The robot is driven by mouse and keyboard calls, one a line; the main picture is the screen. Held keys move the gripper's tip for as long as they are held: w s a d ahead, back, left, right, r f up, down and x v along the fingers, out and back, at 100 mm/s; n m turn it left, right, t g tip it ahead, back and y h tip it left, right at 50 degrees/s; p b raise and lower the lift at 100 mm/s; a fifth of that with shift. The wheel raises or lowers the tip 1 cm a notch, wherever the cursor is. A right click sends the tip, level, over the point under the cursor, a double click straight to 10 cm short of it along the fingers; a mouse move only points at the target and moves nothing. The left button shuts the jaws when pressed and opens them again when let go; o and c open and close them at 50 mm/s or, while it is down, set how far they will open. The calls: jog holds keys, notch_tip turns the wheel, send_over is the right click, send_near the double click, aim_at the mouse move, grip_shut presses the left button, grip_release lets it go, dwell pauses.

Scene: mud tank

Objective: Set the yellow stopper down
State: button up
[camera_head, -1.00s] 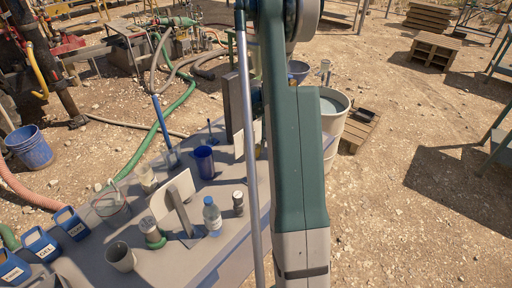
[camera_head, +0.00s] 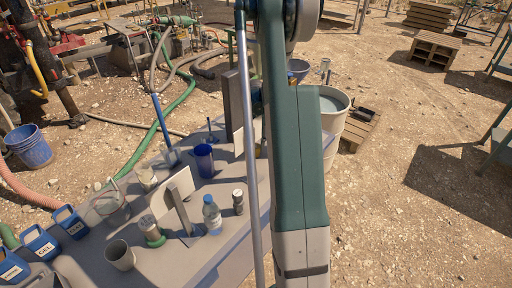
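I do not see the yellow stopper in this view. My arm fills the middle of the picture and hides part of the bench (camera_head: 190,262) and what is behind it. My gripper does not show, so I cannot see whether it holds anything. A blue cup (camera_head: 204,162) stands farther back.
A grey cup (camera_head: 120,256) and a green-based jar (camera_head: 151,232) stand near the bench's front. Blue jugs (camera_head: 40,244) line its left side. A large pale bucket (camera_head: 334,125) stands behind my arm, beside a pallet (camera_head: 360,132).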

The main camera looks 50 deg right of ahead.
jog(key=shift+s+a+f+b, duration=0.15)
jog(key=shift+f+b, duration=0.35)
jog(key=shift+f, duration=0.2)
dwell(0.3)
jog(key=o, duration=1)
jog(key=shift+r, duration=0.1)
jog(key=shift+w+d+r, duration=0.15)
jog(key=shift+r, duration=0.3)
jog(key=shift+w+d+r, duration=0.15)
jog(key=shift+r, duration=0.25)
jog(key=shift+w+d+r, duration=0.15)
jog(key=shift+r, duration=1.7)
jog(key=shift+w+d+r, duration=0.15)
jog(key=shift+r, duration=1.7)
